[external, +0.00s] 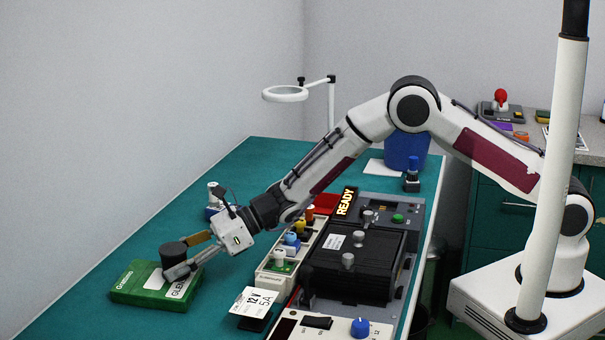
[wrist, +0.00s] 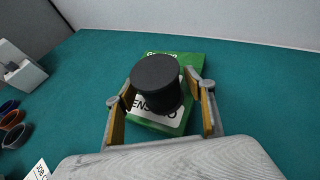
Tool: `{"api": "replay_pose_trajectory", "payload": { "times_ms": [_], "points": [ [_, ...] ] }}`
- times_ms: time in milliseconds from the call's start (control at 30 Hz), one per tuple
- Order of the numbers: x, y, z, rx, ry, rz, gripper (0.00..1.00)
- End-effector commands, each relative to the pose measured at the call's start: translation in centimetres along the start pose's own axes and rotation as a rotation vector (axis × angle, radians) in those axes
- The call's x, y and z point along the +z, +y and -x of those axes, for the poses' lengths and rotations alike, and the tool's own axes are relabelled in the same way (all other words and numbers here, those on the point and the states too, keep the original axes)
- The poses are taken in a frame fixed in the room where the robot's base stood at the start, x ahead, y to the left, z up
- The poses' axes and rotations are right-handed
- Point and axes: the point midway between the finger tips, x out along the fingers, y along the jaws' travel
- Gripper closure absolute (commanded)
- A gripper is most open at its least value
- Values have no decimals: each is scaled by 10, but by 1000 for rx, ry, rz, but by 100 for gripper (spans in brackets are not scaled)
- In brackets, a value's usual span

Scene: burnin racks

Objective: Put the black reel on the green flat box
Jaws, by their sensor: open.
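The black reel (external: 173,254) is at the green flat box, over the box's top near its middle. In the wrist view the reel (wrist: 156,80) lies between my two fingers. The green flat box (external: 131,287) lies on the teal bench top at the left, and part of it also shows behind the reel in the wrist view (wrist: 193,60). My gripper (external: 190,257) is open around the reel, low over the box. In the wrist view a gap shows beside the right finger. The reel's underside is hidden, so its contact with the box cannot be seen clearly.
A panel with coloured knobs (external: 281,262) and a black unit with a READY sign (external: 354,262) stand right of my gripper. A white label card (external: 254,301) lies in front. A ring lamp (external: 286,94) and a blue bin (external: 405,150) stand behind. The bench's left side is clear.

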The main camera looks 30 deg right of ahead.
Motion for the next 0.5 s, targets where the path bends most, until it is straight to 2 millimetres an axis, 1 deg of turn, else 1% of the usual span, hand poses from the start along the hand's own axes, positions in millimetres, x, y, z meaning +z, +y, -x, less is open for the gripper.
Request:
{"api": "replay_pose_trajectory", "payload": {
  "times_ms": [267,500],
  "points": [
    [0,-1,17,-1,0,-1,46],
    [0,-1,41,-1,1,-1,46]
  ]
}}
